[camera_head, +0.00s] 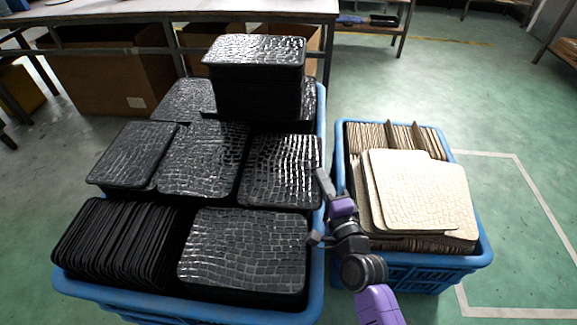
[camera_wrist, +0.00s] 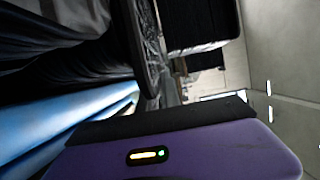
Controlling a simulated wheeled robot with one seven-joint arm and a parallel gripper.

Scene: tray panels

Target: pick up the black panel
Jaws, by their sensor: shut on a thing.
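Stacks of thin black panels with a cracked-tile texture fill a large blue crate (camera_head: 318,262) on the left. My gripper (camera_head: 318,208) is at this crate's right rim, by the right edge of the middle-right black panel (camera_head: 282,168). It is shut on a black panel, seemingly this one, but the grip itself is hard to make out. In the wrist view a dark panel edge (camera_wrist: 145,45) runs close to my purple gripper body (camera_wrist: 180,150); the fingertips are not clear there. The front-right black panel (camera_head: 245,248) lies just below my gripper in the head view.
A tall black stack (camera_head: 256,85) rises at the back of the crate. Black panels stand on edge at front left (camera_head: 115,240). A second blue crate (camera_head: 478,248) with beige panels (camera_head: 425,190) stands right of my arm. A table (camera_head: 180,10) is behind; green floor is free at right.

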